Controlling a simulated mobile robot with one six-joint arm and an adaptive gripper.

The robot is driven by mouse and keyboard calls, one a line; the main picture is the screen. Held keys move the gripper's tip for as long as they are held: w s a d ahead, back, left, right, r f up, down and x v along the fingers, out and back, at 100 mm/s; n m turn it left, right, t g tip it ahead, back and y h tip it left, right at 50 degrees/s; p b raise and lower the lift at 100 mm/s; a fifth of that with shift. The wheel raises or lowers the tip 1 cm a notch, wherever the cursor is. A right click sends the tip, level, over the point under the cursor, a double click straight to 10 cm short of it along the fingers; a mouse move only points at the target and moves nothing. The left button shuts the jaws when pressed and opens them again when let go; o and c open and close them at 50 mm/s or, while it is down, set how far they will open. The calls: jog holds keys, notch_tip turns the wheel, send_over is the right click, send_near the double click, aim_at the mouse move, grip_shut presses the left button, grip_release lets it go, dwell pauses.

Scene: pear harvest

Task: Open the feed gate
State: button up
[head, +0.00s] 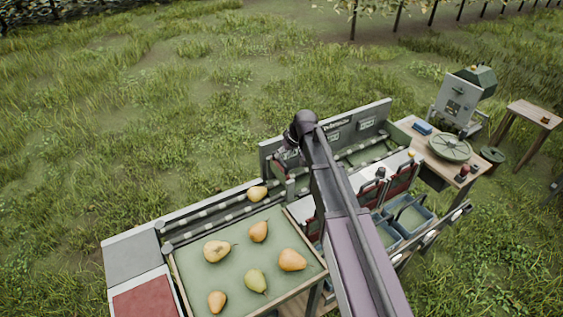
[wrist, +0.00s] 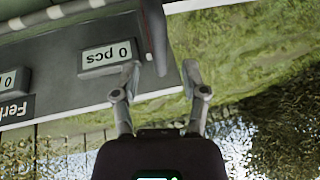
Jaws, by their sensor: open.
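My gripper (wrist: 160,72) is open in the wrist view, its two fingers apart. A dark, narrow upright piece (wrist: 155,35) reaches down toward the gap between the fingertips; it may be part of the feed gate, but I cannot tell, nor whether a finger touches it. In the head view my gripper (head: 283,158) is at the left end of the grey back panel, mostly hidden by my own arm. A short grey post (head: 290,188) stands below it, beside the roller lane (head: 215,210). A pear (head: 257,193) lies on that lane.
A green tray (head: 190,262) with several pears lies at the front left. Count displays, one reading "0 pcs" (wrist: 107,57), are on the panel and appear upside down. Grass lies behind.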

aim_at(280, 168)
jog(key=shift+b+x, duration=0.8)
jog(key=shift+x, duration=0.35)
grip_shut()
